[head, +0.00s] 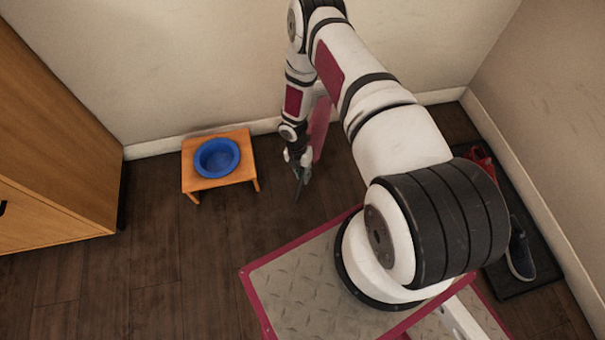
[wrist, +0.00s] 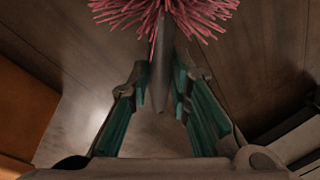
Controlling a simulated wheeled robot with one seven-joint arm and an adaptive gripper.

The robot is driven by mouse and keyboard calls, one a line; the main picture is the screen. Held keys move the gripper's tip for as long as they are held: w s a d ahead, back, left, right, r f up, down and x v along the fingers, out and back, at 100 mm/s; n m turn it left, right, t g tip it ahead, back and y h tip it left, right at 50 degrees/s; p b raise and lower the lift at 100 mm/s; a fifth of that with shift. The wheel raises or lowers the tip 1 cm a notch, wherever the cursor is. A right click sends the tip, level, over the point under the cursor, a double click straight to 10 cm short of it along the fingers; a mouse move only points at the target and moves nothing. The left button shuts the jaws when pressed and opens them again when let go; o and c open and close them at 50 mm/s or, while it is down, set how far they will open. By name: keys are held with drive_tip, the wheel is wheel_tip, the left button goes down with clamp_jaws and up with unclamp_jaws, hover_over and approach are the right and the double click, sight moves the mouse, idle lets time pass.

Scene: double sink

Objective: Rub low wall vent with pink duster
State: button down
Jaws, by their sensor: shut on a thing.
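My gripper (wrist: 162,84) is shut on the grey handle of the pink duster (wrist: 165,14). In the wrist view the pink bristles fan out at the top edge, beyond the fingertips, partly cut off by the frame. The grey handle runs down between the teal finger pads. In the head view my gripper (head: 299,176) hangs low over the wooden floor, right of the small stool. No wall vent can be made out in either view.
A small wooden stool (head: 188,180) holds a blue bowl (head: 217,158) near the back wall. A wooden cabinet (head: 60,150) stands at left. A dark mat (head: 535,270) with a dark shoe (head: 520,250) and red footwear (head: 480,158) lies along the right wall. Floor before the stool is clear.

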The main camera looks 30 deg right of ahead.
drive_tip(key=shift+w+d, duration=0.2)
drive_tip(key=shift+w, duration=0.5)
idle(0.3)
drive_tip(key=shift+s+d, duration=0.75)
drive_tip(key=shift+d, duration=1.95)
drive_tip(key=shift+s+d, duration=0.75)
drive_tip(key=shift+d, duration=1.9)
drive_tip(key=shift+s+d, duration=0.75)
drive_tip(key=shift+d, duration=1.95)
drive_tip(key=shift+w+a, duration=0.8)
drive_tip(key=shift+a, duration=1.85)
drive_tip(key=shift+w+a, duration=0.85)
drive_tip(key=shift+a, duration=1.85)
drive_tip(key=shift+w+a, duration=0.8)
drive_tip(key=shift+a, duration=1.85)
drive_tip(key=shift+s+a+p, duration=0.3)
drive_tip(key=shift+s+p, duration=0.05)
drive_tip(key=shift+s, duration=0.6)
drive_tip(key=shift+s+a+p, duration=0.25)
drive_tip(key=shift+s+p, duration=0.05)
drive_tip(key=shift+s, duration=0.7)
drive_tip(key=shift+s+a+p, duration=0.3)
drive_tip(key=shift+s+p, duration=0.05)
drive_tip(key=shift+s, duration=0.6)
